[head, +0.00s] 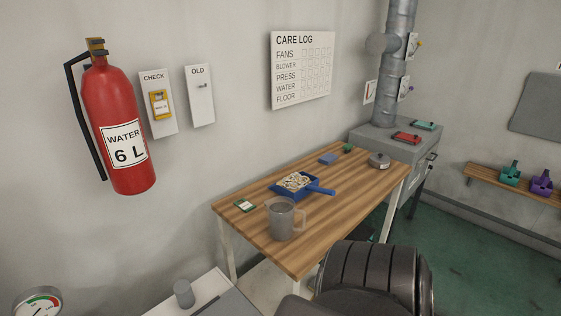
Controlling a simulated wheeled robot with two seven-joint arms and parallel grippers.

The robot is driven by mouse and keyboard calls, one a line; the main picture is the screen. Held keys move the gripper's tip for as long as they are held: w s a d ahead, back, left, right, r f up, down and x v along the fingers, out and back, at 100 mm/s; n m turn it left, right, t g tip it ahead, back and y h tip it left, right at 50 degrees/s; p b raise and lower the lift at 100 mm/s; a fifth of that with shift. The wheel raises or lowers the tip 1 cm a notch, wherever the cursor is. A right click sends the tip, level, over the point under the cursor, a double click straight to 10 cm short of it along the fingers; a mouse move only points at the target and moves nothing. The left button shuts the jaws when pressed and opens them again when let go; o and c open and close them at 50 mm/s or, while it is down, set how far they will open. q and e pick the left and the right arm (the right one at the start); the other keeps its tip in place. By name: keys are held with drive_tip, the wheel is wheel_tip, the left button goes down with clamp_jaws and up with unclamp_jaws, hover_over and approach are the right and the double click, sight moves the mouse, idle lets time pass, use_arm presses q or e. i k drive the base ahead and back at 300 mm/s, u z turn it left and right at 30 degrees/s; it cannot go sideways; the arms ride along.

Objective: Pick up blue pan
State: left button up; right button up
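The blue pan (308,193) rests on the wooden table (330,232) near its middle. It is a shallow dustpan shape with a short handle pointing right. A heap of pale, curly scraps (295,181) lies in it and hides most of its floor. Neither of my grippers shows in the head view, so nothing is seen touching the pan.
A grey see-through jug (281,219) stands just in front of the pan. A small green-and-white card or tin (245,205) lies to its left. A blue block (328,159), a green item (348,148) and a round metal tin (379,161) sit behind.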

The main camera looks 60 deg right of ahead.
sight(296, 186)
drive_tip(key=u, duration=1.65)
drive_tip(key=k, duration=2.1)
drive_tip(key=z, duration=1.65)
